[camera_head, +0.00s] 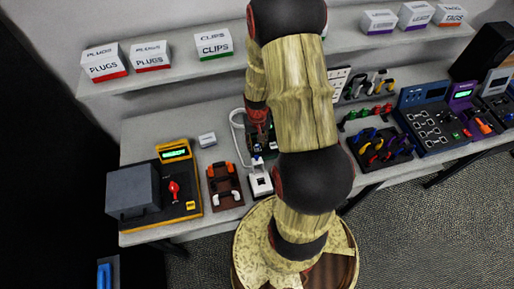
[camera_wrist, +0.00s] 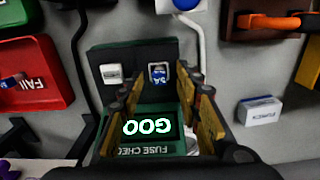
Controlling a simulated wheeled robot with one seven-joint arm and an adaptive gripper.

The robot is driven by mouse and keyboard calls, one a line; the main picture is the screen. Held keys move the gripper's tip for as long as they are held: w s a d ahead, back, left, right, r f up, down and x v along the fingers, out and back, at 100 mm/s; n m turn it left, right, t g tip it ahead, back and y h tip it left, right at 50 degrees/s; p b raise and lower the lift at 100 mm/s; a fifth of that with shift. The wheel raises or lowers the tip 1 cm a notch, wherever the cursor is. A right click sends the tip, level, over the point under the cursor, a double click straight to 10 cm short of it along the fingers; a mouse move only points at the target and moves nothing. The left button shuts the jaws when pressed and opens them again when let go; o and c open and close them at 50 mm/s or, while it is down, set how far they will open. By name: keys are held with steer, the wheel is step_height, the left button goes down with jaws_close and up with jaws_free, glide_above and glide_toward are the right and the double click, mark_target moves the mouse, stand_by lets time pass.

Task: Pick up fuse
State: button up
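A small blue and white fuse marked 5A (camera_wrist: 158,73) sits in a socket on the dark top part of a green fuse checker (camera_wrist: 135,57) in the wrist view. The checker's display shows "GOO" in lit letters, its end hidden by a finger. My gripper (camera_wrist: 157,88) is open, its two fingers well apart to the left and right of the fuse, with nothing between them that they touch. How far the fingertips are above the fuse is hard to tell. In the head view my arm hides most of the checker and my gripper.
A white button block (camera_wrist: 111,73) is left of the fuse. A red FAIL tray (camera_wrist: 30,75) lies further left. A white cable (camera_wrist: 195,40) and a small white box (camera_wrist: 260,110) are on the right. A shelf with a CLIPS box (camera_head: 214,44) runs behind.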

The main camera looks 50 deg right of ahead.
steer(key=shift+f, duration=0.2)
steer(key=shift+c, duration=0.9)
jaws_close()
steer(key=shift+r, duration=0.1)
